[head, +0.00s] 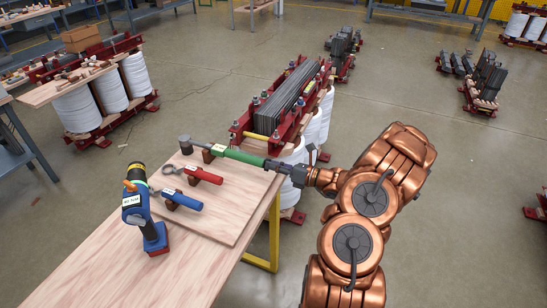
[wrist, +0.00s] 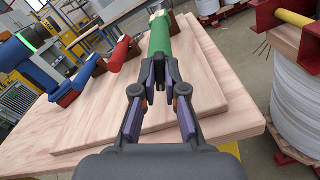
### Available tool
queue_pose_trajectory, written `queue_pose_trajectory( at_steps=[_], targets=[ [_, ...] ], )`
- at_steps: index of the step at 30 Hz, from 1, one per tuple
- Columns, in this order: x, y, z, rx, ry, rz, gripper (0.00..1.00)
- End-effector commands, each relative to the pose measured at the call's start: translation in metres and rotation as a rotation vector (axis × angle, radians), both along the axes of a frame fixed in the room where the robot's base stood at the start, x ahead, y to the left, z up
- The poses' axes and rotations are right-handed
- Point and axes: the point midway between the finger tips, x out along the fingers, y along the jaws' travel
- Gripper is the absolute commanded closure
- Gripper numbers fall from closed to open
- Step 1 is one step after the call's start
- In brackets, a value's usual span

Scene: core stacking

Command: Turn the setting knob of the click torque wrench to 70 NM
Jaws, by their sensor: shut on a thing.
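The click torque wrench (head: 245,156) has a green handle and a dark shaft, and lies across a wooden board on the table. Its green handle (wrist: 160,38) points away from me in the wrist view. A pale label shows near its far end. My gripper (head: 282,168) comes from the right at the handle's near end. In the wrist view, my gripper's fingers (wrist: 158,72) are shut on the dark setting knob at that end. The fingers hide most of the knob. The scale reading is too small to read.
A red wrench (head: 205,175) and a blue wrench (head: 183,200) lie on the board (head: 225,228) beside the green one. A blue cordless tool (head: 145,215) stands at the left. A red-framed transformer (head: 285,100) stands close behind. The table's front is clear.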

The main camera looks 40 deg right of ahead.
Motion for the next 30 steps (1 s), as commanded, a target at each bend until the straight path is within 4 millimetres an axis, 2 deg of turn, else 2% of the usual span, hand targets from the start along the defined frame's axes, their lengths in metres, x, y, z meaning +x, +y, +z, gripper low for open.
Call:
queue_pose_trajectory(
  at_steps=[1, 12, 30],
  targets=[
    [0.0006, 0.0, 0.0054, 0.029, 0.018, 0.0, 1.0],
    [0.0009, -0.0006, 0.0012, 0.19, 0.115, 0.001, 1.0],
    [0.0009, -0.0015, 0.0, 0.225, 0.134, 0.0, 1.0]
  ],
)
